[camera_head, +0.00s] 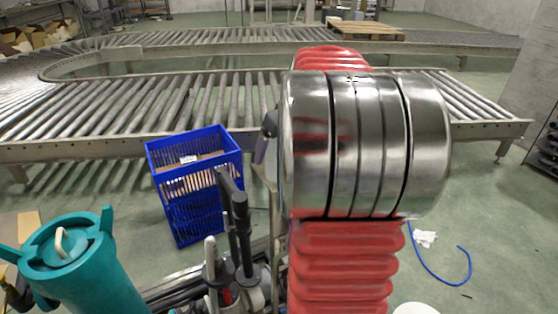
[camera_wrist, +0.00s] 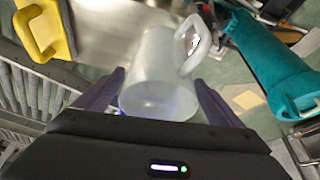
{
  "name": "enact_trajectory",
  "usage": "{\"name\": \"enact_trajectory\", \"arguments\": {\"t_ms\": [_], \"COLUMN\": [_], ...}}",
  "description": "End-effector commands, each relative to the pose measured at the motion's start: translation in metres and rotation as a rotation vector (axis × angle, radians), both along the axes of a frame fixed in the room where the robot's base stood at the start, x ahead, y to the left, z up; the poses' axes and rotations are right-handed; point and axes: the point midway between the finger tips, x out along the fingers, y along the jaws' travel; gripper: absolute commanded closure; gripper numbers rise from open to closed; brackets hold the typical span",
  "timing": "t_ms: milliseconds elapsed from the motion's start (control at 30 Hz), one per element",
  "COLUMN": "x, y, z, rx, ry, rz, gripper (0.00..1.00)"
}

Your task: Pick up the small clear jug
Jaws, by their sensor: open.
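In the wrist view, the small clear jug (camera_wrist: 148,88) is a translucent, whitish vessel with a loop handle on its upper right side. It lies between the two dark purple fingers of my gripper (camera_wrist: 158,79). The fingers are spread, one on each side of the jug's body. I cannot tell whether either finger touches it. The lower edge of the jug is close to the dark gripper body. In the head view the jug is not visible; my red and metal arm blocks much of the middle.
A yellow object with a handle (camera_wrist: 45,30) is at the wrist view's upper left. A teal canister (camera_head: 80,265) stands at the head view's lower left. A blue crate (camera_head: 195,185) stands left of my arm. A roller conveyor (camera_head: 130,105) runs behind. Open floor is at right.

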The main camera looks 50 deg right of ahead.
Motion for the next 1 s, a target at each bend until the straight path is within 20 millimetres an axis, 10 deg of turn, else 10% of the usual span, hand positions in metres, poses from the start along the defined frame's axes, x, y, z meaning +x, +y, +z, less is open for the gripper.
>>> {"name": "enact_trajectory", "arguments": {"t_ms": [433,1000], "x": [0.0000,0.0001], "y": [0.0001,0.0005], "z": [0.0004,0.0004], "rx": [0.000,0.001], "ry": [0.000,0.000], "rz": [0.001,0.001], "gripper": [0.10,0.50]}}
